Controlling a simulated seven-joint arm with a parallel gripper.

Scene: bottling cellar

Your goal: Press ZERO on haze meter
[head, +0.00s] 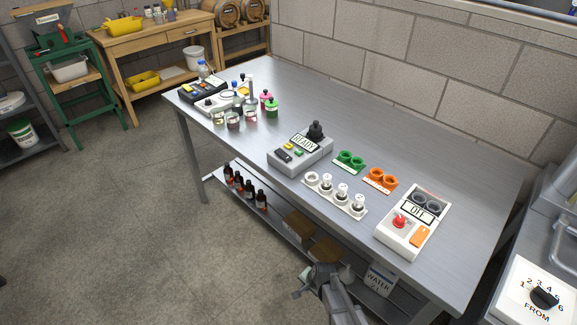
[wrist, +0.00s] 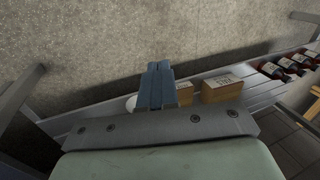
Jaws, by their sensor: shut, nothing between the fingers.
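A grey meter (head: 300,152) stands on the steel table, with a display reading READY and a black capped part at its back right. I take it to be the haze meter. Its sloped front has a yellow button (head: 289,146), a green button (head: 299,152) and a dark panel (head: 283,156). Their lettering is too small to read, so I cannot tell which is ZERO. My gripper (head: 322,277) is in front of the table's front edge, below the tabletop and well away from the meter. In the wrist view its fingers (wrist: 157,86) are together and empty, above the lower shelf.
A white rack with white-capped vials (head: 341,191), green holders (head: 350,160), orange holders (head: 380,179) and a white device reading OFF (head: 412,222) stand right of the meter. Bottles and jars (head: 240,105) crowd the left. Cardboard boxes (wrist: 222,87) sit on the lower shelf.

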